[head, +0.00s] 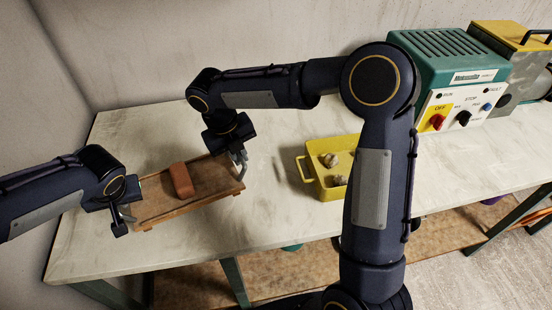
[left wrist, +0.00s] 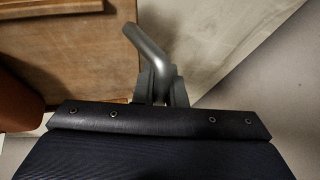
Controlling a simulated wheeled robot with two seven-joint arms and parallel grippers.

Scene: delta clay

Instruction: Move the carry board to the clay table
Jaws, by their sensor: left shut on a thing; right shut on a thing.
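The carry board (head: 213,185) is a brown wooden board with a terracotta clay block (head: 182,180) on it. It is at the left part of a pale-topped table (head: 270,225); I cannot tell whether it rests there or hangs just above. My left gripper (head: 124,214) is shut on the board's left end. My right gripper (head: 239,163) is shut on its right end. In the left wrist view the board (left wrist: 100,50) fills the upper left, with part of the clay block (left wrist: 18,105) at the edge. The left gripper's bent finger (left wrist: 145,45) shows beside the board.
A yellow tray (head: 304,170) with several greyish lumps stands right of the board, partly behind my right arm. A green machine (head: 450,60) with knobs stands at the table's back right. A wall (head: 220,35) runs behind. Bare tabletop lies between board and tray.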

